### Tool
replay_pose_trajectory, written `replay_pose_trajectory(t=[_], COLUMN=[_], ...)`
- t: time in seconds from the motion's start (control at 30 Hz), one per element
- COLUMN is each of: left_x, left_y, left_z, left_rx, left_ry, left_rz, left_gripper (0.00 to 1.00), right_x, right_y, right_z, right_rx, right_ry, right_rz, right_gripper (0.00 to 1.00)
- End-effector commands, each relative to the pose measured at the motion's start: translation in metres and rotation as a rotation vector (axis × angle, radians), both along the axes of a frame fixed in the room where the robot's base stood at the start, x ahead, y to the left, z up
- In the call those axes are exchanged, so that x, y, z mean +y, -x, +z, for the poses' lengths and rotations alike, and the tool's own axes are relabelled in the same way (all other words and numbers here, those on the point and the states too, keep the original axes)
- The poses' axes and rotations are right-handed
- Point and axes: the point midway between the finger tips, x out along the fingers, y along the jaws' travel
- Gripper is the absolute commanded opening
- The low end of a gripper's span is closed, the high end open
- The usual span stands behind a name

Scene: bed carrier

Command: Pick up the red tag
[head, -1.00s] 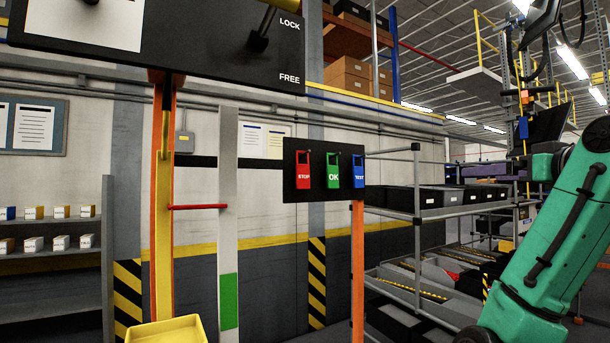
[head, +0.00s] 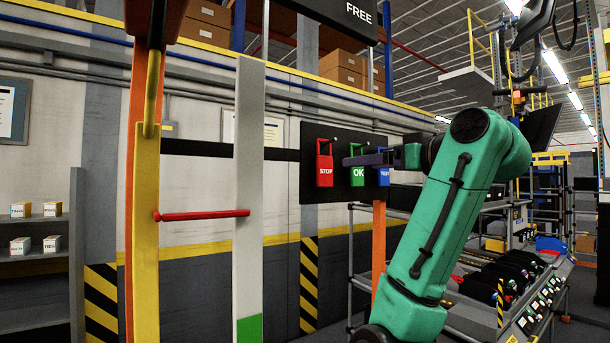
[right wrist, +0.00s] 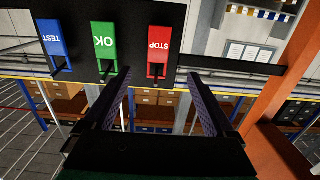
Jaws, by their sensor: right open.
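The red STOP tag (head: 324,170) hangs on a black board (head: 308,191), left of the green OK tag (head: 357,175) and the blue TEST tag (head: 383,178). My right gripper (head: 346,158) reaches in from the right, its fingers across the upper part of the green tag in the picture. In the right wrist view, which is upside down, the red tag (right wrist: 159,48) lies ahead, between the lines of the two fingers of my open, empty right gripper (right wrist: 159,82). The fingers look apart from it. My left gripper is out of view.
The board is on an orange post (head: 379,250). Left of it stand a white-and-green post (head: 249,180) and a yellow post with a red bar (head: 205,215). A rack with black bins (head: 490,290) is at the lower right.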

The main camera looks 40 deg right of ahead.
Motion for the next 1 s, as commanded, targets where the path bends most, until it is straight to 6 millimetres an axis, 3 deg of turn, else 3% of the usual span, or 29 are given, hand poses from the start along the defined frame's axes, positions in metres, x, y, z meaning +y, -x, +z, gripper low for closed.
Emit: replay_pose_trajectory(t=[0.13, 0.3, 0.4, 0.53, 0.7, 0.97, 1.0], left_x=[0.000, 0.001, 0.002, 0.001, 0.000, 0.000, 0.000], left_y=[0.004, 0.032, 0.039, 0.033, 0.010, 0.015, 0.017], left_z=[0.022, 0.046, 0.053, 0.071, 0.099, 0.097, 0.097], left_rx=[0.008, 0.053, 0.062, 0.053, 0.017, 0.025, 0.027], left_ry=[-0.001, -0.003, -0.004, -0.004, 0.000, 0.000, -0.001], left_rz=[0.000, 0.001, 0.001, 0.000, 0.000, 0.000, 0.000], left_gripper=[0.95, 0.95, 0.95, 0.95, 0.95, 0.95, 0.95], right_x=[0.000, -0.001, -0.002, -0.003, -0.006, -0.007, -0.007], right_y=[-0.028, -0.072, -0.087, -0.105, -0.136, -0.143, -0.143], right_z=[0.006, 0.006, 0.003, 0.003, 0.000, -0.007, -0.007], right_rx=[0.005, 0.005, 0.003, 0.004, 0.003, -0.001, -0.001], right_ry=[-0.002, -0.002, -0.002, -0.002, -0.001, 0.000, 0.000], right_rz=[0.002, 0.001, 0.000, 0.002, 0.001, -0.001, -0.001], right_gripper=[0.90, 0.90, 0.90, 0.90, 0.90, 0.90, 0.79])
